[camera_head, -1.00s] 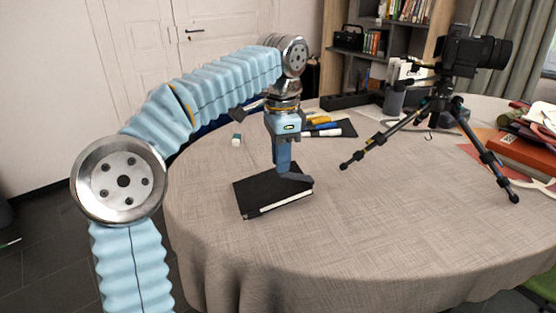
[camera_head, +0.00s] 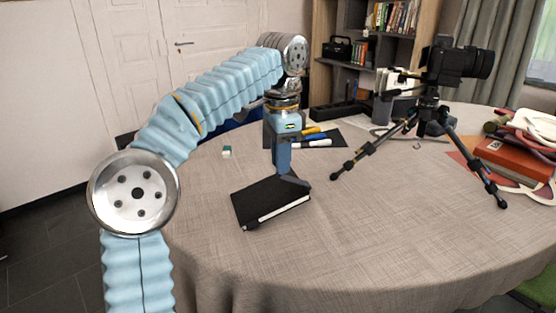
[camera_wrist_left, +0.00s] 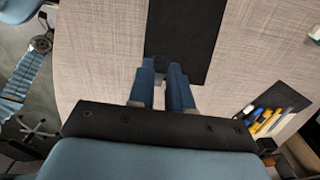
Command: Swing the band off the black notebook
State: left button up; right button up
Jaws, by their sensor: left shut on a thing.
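The black notebook (camera_head: 262,208) lies flat and closed on the round table (camera_head: 370,240), its white page edge facing the front right. My left gripper (camera_head: 284,174) points down at the notebook's far right part. Its blue fingers are shut on a small dark piece, apparently the band (camera_wrist_left: 161,65), at the notebook's edge. The wrist view also shows the notebook (camera_wrist_left: 195,35) beyond the left fingertips (camera_wrist_left: 164,75). The band's full run is hard to tell against the black cover. My right gripper is in neither view.
A camera on a tripod (camera_head: 434,100) stands at the right back. Markers (camera_head: 312,137) lie on a dark mat behind my gripper. A small eraser-like block (camera_head: 227,152) lies at the back left. A red book (camera_head: 515,160) is at the right. The front of the table is clear.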

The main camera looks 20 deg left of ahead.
aim_at(299, 181)
pick_arm(q)
jog(key=shift+w+d+r, duration=1.45)
jog(key=shift+d+r, duration=0.15)
jog(key=shift+r, duration=0.1)
jog(key=o, duration=1)
